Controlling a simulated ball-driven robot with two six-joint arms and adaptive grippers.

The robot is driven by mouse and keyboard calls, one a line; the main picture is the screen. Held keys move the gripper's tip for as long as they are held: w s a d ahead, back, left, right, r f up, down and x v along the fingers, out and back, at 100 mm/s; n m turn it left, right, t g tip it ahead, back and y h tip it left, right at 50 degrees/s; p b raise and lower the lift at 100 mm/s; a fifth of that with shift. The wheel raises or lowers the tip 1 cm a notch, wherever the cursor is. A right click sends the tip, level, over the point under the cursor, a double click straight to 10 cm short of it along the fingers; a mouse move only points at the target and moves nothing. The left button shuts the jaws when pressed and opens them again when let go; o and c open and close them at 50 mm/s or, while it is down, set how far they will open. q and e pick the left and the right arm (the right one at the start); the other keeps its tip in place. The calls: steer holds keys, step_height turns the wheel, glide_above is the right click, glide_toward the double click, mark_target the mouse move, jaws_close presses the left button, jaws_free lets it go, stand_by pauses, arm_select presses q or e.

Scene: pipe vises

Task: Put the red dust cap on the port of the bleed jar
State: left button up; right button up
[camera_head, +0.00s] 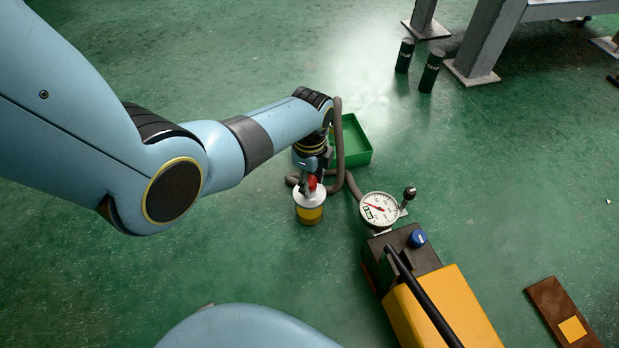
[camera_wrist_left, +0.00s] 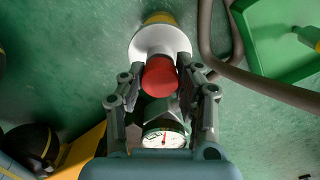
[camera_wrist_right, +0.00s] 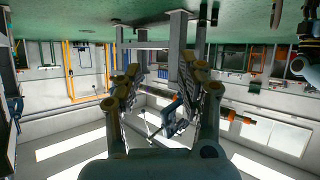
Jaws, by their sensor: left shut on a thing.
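The bleed jar (camera_head: 309,213) stands on the green floor. It has a white lid and a yellow lower part, and it also shows at the top of the left wrist view (camera_wrist_left: 160,40). My left gripper (camera_head: 309,186) is just above the lid, shut on the red dust cap (camera_head: 312,182). In the left wrist view the cap (camera_wrist_left: 159,76) sits between the fingertips and overlaps the lid. The port is hidden behind the cap, so I cannot tell whether the cap touches it. My right gripper (camera_wrist_right: 168,62) is open and empty, away from the jar.
A yellow pump unit (camera_head: 455,310) with a pressure gauge (camera_head: 379,209) stands to the right of the jar. A grey hose (camera_head: 339,145) runs beside my left gripper. A green tray (camera_head: 356,138) lies behind. Two dark cylinders (camera_head: 430,72) stand near the metal legs.

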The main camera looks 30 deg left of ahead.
mark_target(310, 180)
arm_select(q)
steer(key=shift+f+b, duration=0.3)
steer(key=shift+f, duration=0.2)
steer(key=o, duration=1)
steer(key=shift+o, duration=0.2)
steer(key=shift+r, duration=0.1)
step_height(310, 180, up, 12)
